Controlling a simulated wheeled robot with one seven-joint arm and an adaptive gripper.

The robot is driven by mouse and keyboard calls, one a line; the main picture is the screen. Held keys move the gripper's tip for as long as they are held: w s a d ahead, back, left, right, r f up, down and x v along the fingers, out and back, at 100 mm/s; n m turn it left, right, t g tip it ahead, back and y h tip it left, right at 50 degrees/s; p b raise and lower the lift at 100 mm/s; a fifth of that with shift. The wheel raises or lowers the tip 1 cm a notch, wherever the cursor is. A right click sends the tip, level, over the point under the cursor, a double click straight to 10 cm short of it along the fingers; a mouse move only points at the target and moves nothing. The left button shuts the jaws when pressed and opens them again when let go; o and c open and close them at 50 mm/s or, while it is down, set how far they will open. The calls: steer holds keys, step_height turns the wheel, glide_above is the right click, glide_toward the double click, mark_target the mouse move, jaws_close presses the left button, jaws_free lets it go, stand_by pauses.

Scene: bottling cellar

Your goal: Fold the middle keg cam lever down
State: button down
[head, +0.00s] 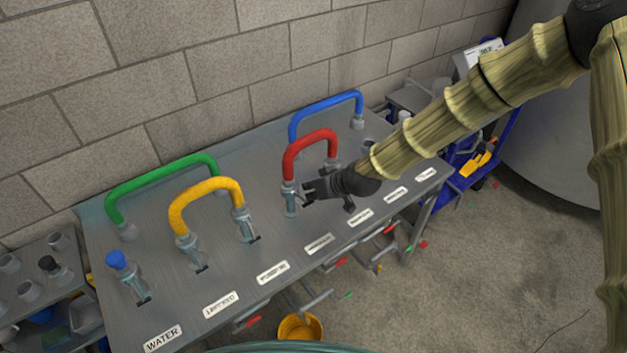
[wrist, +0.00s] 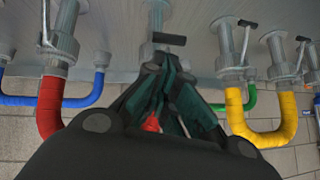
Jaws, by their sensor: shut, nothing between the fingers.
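The red hose (head: 308,140) arches over the steel table. The coupling (head: 290,201) at its near left end stands upright near the table's middle. My gripper (head: 309,190) is shut and empty, just right of this coupling. In the wrist view, my gripper's dark fingers (wrist: 164,62) point toward a grey coupling (wrist: 155,14). A black lever grip (wrist: 170,39) shows in front of that coupling, close to the fingertips. I cannot tell whether they touch. The gripper hides part of the coupling and the lever's root.
The yellow hose (head: 205,190) and green hose (head: 160,176) are to the left, and the blue hose (head: 325,105) is behind. A blue-capped coupling (head: 117,262) stands front left. Labels line the front edge, with small valves below. A yellow bucket (head: 300,327) is on the floor.

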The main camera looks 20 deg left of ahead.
steer(key=shift+s+a+f, duration=0.1)
steer(key=shift+f, duration=0.45)
steer(key=shift+f, duration=0.2)
steer(key=shift+s+f+b, duration=0.1)
steer(key=shift+s+b, duration=0.05)
steer(key=shift+b, duration=0.4)
steer(key=shift+d+y, duration=0.2)
steer(key=shift+y, duration=0.1)
